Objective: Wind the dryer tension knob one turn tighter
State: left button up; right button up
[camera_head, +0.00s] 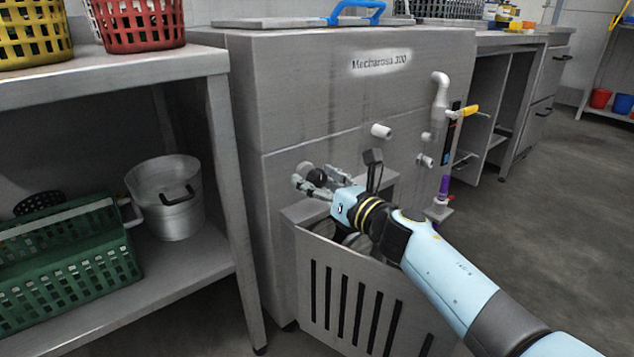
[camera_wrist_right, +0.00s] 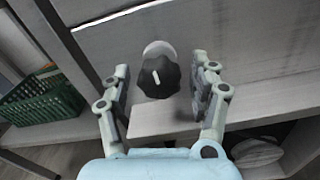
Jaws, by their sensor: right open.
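The tension knob (camera_wrist_right: 158,78) is black and lobed with a white pointer line, on a pale round base on the steel machine front. In the wrist view it sits between the fingers of my right gripper (camera_wrist_right: 162,88), which is open, with a gap on each side. In the head view my right gripper (camera_head: 318,182) is at the machine front and the dark knob (camera_head: 305,169) shows partly behind its fingers. My left gripper is not in view.
A slotted panel (camera_head: 318,258) sticks out below my right arm. A steel shelf (camera_head: 205,268) with a pot (camera_head: 167,210) and a green crate (camera_head: 75,262) stands at left.

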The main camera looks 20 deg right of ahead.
jog(key=c, duration=1.2)
